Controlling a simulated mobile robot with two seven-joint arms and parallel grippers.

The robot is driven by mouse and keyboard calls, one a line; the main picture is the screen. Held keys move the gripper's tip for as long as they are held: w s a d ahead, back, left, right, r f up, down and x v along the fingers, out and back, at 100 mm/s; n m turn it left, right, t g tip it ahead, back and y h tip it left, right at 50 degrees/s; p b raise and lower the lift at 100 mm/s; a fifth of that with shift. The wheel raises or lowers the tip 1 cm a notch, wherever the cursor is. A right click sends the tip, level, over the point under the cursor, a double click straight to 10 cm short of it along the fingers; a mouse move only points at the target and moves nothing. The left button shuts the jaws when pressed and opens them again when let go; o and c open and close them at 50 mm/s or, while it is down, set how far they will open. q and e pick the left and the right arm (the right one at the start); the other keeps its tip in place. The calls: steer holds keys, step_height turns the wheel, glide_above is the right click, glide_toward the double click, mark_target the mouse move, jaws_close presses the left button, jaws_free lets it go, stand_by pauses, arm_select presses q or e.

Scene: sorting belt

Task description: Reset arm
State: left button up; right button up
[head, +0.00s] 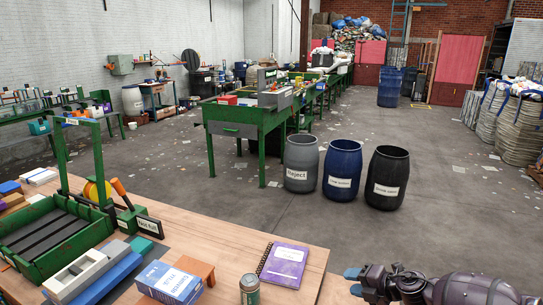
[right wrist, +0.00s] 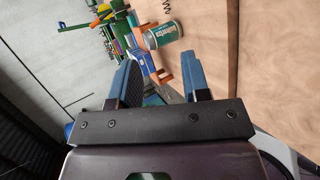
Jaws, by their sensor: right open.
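My right gripper (head: 354,281) is at the lower right of the head view, just off the right edge of the wooden table. In the right wrist view its two blue fingers (right wrist: 158,85) stand apart with nothing held between them. A green can (head: 249,289) stands near the table's front edge, to the left of the gripper; it also shows beyond the fingers in the right wrist view (right wrist: 163,35). My left gripper does not show in either view.
The wooden table (head: 232,250) holds a purple notebook (head: 284,263), a blue box (head: 168,283), an orange block (head: 196,269) and a green tray (head: 25,243). Three barrels, grey (head: 302,154), blue (head: 342,158) and black (head: 387,165), stand beyond on the floor. Floor right of the table is clear.

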steer(key=s+a+r+m+t+h, duration=0.25)
steer(key=s+a+m+t, duration=0.5)
steer(key=m, duration=0.65)
steer(key=s+d+f+m+g+h, duration=0.1)
steer(key=s+d+f+m, duration=0.3)
steer(key=s, duration=0.4)
steer(key=s+d+f+m+g+h+b, duration=0.1)
steer(key=s+d+f+m+g+h, duration=0.1)
steer(key=s, duration=0.6)
steer(key=s+d+f+m+g+h+b, duration=0.1)
steer(key=s+d+f+m+h, duration=0.2)
steer(key=s+d+f+m, duration=0.2)
steer(key=s+f+m, duration=0.1)
steer(key=s+m, duration=0.1)
steer(key=s, duration=0.1)
steer(key=shift+d+f+h, duration=0.2)
steer(key=shift+d+h, duration=0.15)
steer(key=shift+d, duration=0.05)
